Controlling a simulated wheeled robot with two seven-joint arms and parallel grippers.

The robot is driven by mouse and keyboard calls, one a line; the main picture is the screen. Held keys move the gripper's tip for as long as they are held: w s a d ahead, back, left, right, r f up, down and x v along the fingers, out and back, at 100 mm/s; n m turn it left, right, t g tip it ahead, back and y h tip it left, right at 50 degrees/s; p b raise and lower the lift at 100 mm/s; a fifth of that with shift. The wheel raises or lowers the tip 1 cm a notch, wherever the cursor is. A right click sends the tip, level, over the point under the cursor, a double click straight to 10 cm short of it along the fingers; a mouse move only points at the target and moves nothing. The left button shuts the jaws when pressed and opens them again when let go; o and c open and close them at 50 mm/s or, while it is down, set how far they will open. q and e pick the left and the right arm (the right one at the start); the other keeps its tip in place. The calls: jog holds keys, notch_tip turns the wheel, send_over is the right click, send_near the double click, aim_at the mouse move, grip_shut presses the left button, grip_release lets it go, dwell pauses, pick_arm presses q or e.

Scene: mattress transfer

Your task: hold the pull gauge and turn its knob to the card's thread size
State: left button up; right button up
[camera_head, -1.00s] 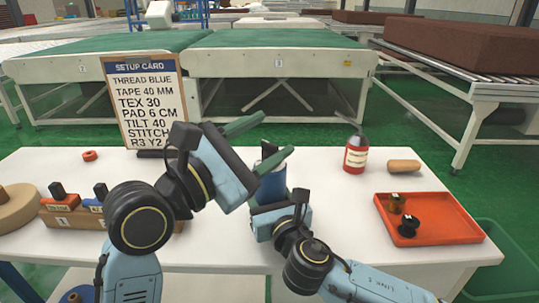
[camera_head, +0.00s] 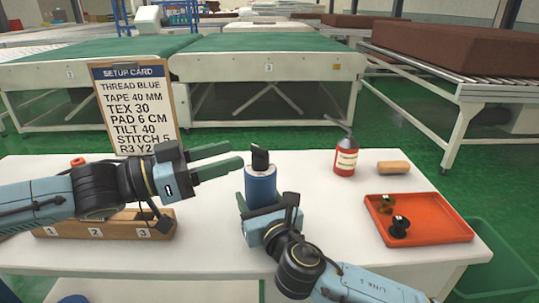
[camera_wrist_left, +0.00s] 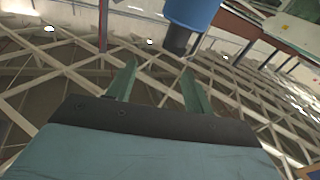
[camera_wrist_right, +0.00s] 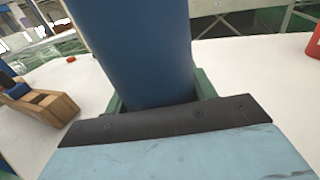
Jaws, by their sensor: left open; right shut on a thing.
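The pull gauge (camera_head: 261,187) is a blue cylinder with a black knob (camera_head: 260,160) on top, upright above the white table. My right gripper (camera_head: 262,212) is shut on its lower body; in the right wrist view the blue body (camera_wrist_right: 140,50) fills the space between the fingers. My left gripper (camera_head: 222,160) is open and empty, its fingers pointing right toward the knob, a little left of it. The left wrist view shows the blue body (camera_wrist_left: 192,12) and dark knob beyond the open fingertips. The setup card (camera_head: 134,105) stands at the back left and reads TEX 30.
A wooden block (camera_head: 100,226) with numbered slots sits at the left, partly behind my left arm. A red bottle (camera_head: 346,157), a tan roll (camera_head: 393,167) and an orange tray (camera_head: 425,222) with small spools are on the right. The table's middle right is clear.

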aim_at(270, 165)
jog(key=shift+r, duration=0.1)
pick_arm(q)
jog(key=shift+m+y, duration=0.3)
jog(key=shift+m, duration=0.1)
jog(key=w+d+f, duration=0.1)
jog(key=d, duration=0.1)
jog(key=w+d+f, duration=0.1)
jog(key=w+d, duration=0.1)
jog(key=d, duration=0.1)
jog(key=w+d+f, duration=0.1)
jog(key=w+d, duration=0.1)
jog(key=d, duration=0.1)
jog(key=shift+d, duration=0.25)
jog(key=shift+c, duration=0.3)
